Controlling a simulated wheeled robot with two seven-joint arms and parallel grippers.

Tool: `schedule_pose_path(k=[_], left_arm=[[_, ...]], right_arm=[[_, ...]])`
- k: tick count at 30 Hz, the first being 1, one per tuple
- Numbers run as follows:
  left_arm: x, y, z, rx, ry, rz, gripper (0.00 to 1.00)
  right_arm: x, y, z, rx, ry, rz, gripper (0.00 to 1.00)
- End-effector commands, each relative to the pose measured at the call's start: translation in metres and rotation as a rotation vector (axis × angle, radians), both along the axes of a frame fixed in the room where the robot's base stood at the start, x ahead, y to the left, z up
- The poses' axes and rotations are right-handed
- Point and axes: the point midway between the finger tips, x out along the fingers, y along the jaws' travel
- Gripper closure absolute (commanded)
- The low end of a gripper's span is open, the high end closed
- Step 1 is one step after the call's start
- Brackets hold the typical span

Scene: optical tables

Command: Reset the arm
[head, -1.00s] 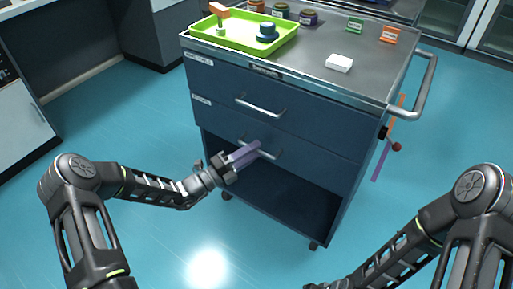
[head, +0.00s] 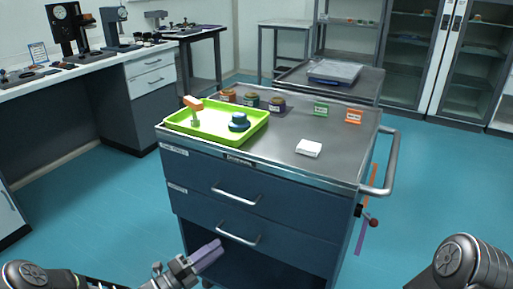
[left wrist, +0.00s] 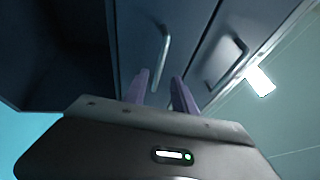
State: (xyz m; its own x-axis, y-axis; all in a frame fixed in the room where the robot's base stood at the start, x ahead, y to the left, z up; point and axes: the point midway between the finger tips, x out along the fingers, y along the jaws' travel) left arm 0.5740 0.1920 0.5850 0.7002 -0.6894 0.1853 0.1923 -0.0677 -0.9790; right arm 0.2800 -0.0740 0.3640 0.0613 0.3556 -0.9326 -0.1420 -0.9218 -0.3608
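My left gripper (head: 207,256) is low in front of the cart's drawers, its fingertips just below and left of the lower drawer handle (head: 238,231) in the head view. Its two purple fingers stand apart with nothing between them in the left wrist view (left wrist: 160,92). The left arm (head: 30,275) comes in from the lower left and is partly cut off. Only an upper joint of my right arm (head: 470,262) shows at the lower right; the right gripper is outside the view.
The blue drawer cart (head: 330,185) stands close ahead, drawers shut. A green tray (head: 215,132), several jars (head: 251,100), small label stands (head: 321,108) and a white block (head: 308,148) are on top. A side handle (head: 388,165) juts out right. Floor is free to the left.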

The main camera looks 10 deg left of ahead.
Motion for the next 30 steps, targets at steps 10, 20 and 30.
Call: schedule_pose_path(k=[10, 20, 30], left_arm=[[-0.046, -0.040, -0.087, 0.572, -0.154, -0.164, 0.68], [-0.238, -0.076, -0.237, 1.492, -1.074, -1.125, 0.68], [-0.284, -0.092, -0.233, -1.456, 2.199, 1.458, 0.68]], right_arm=[[0.000, 0.000, 0.000, 0.000, 0.000, 0.000, 0.64], [0.000, 0.000, 0.000, 0.000, 0.000, 0.000, 0.64], [0.000, 0.000, 0.000, 0.000, 0.000, 0.000, 0.64]])
